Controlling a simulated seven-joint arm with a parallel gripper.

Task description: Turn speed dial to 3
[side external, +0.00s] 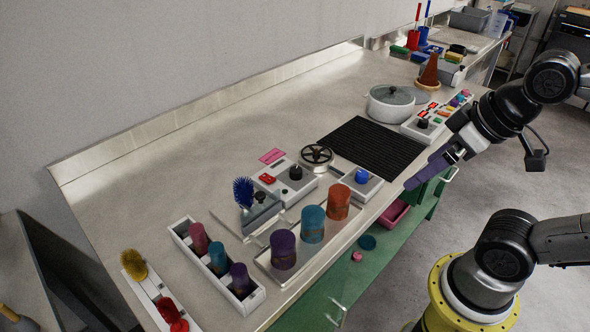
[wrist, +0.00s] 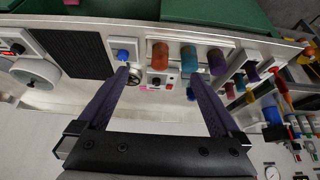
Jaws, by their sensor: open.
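Several dials show, and I cannot read which is the speed dial or any numbers. A blue dial (side external: 362,175) sits on a small grey box at the counter's front edge; it also shows in the wrist view (wrist: 123,55). A black dial (side external: 295,173) sits on a white box beside a red switch (side external: 267,178). Another black dial (side external: 423,123) is on the panel by the pot. My gripper (side external: 410,184) is open and empty, with purple fingers, in front of the counter edge, right of the blue dial and apart from it. In the wrist view my gripper (wrist: 158,76) spans the black-dial box.
A black handwheel (side external: 317,155) stands between the two boxes. Purple, teal and orange cups (side external: 312,224) stand on a tray left of the blue dial. A black mat (side external: 372,150) and a lidded white pot (side external: 390,103) lie behind. The back-left counter is clear.

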